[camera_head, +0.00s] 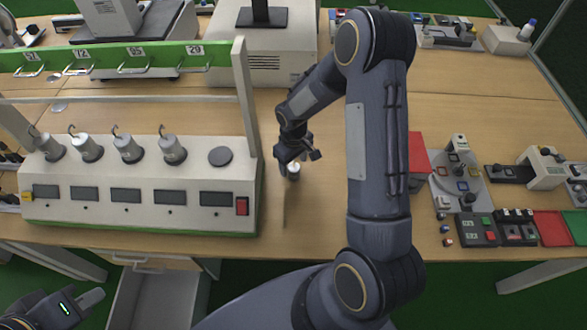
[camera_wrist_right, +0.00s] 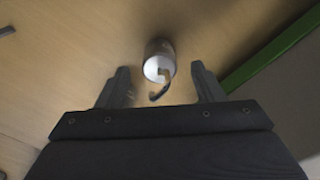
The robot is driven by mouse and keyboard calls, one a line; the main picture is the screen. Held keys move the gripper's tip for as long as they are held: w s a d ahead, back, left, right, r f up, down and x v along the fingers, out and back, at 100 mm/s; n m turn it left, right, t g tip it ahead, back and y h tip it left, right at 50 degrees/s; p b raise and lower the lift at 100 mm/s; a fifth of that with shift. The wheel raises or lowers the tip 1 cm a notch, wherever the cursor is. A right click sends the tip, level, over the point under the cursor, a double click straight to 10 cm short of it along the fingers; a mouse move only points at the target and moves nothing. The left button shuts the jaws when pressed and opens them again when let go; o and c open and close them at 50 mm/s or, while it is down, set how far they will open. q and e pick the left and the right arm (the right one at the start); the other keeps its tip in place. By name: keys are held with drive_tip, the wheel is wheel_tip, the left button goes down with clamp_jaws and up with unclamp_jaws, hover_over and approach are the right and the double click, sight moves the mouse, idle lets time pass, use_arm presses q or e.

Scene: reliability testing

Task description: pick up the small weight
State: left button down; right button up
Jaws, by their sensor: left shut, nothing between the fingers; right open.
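The small weight (camera_wrist_right: 160,62) is a metal cylinder with a hook on top. In the right wrist view it stands on the wooden table between and just beyond the fingertips of my right gripper (camera_wrist_right: 162,84). The fingers are open and apart from it. In the head view the weight (camera_head: 293,171) shows just below my right gripper (camera_head: 287,163), right of the weight station (camera_head: 130,215). Several larger hooked weights (camera_head: 172,150) stand on the station. My left gripper (camera_head: 85,305) is at the bottom left, shut and empty, away from the table top.
The green-edged station wall stands close beside the weight. A red box (camera_head: 418,155) and a device with knobs (camera_head: 460,180) lie to the right of my right arm. An open drawer (camera_head: 155,298) juts out below the table front. Bare table (camera_head: 310,215) lies in front of the weight.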

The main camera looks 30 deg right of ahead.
sight(294, 168)
drive_tip(key=shift+f, duration=1.6)
clamp_jaws()
drive_tip(key=shift+r, duration=0.1)
